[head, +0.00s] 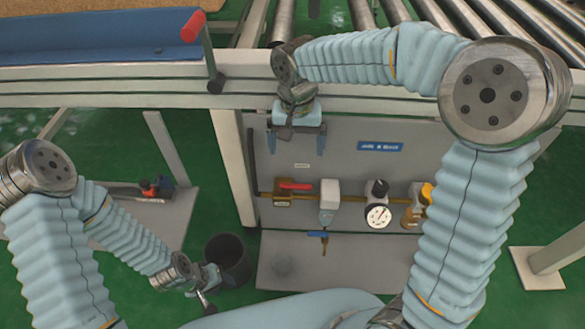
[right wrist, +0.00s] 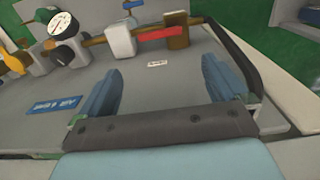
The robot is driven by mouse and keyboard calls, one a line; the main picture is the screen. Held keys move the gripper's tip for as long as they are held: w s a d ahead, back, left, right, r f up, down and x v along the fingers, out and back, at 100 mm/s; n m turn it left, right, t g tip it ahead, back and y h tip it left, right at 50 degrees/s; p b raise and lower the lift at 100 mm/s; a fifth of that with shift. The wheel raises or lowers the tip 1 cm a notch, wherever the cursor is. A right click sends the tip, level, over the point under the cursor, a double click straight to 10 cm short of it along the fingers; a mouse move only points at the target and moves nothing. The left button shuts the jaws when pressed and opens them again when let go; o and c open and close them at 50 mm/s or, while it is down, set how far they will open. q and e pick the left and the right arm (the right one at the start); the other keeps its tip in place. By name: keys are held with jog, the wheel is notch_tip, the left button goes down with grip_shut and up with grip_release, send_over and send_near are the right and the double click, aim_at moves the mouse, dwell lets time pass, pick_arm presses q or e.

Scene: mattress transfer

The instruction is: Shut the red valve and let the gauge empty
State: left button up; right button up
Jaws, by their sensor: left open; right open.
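The red valve handle (head: 295,186) lies along the brass pipe, on a brass body (head: 284,201) at the left of the grey panel. It also shows in the right wrist view (right wrist: 158,34). The round white gauge (head: 377,216) stands to its right on the same pipe; its dark needle is too small to read surely. It also shows in the right wrist view (right wrist: 54,22). My right gripper (head: 297,143) is open and empty in front of the panel, above the red handle in the head view, apart from it. My left gripper (head: 207,287) is open and empty beside a dark bucket.
The dark bucket (head: 228,255) stands left of the panel's base plate (head: 345,268). A blue handle (head: 318,234) hangs below a white block (head: 329,192). A dark bar (head: 251,160) runs up the panel's left edge. A conveyor frame (head: 120,87) crosses above.

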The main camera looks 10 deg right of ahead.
aim_at(296, 185)
notch_tip(296, 185, down, 14)
jog(key=shift+r+b, duration=0.2)
jog(key=shift+b, duration=0.55)
jog(key=c, duration=1.1)
jog(key=shift+c, duration=0.3)
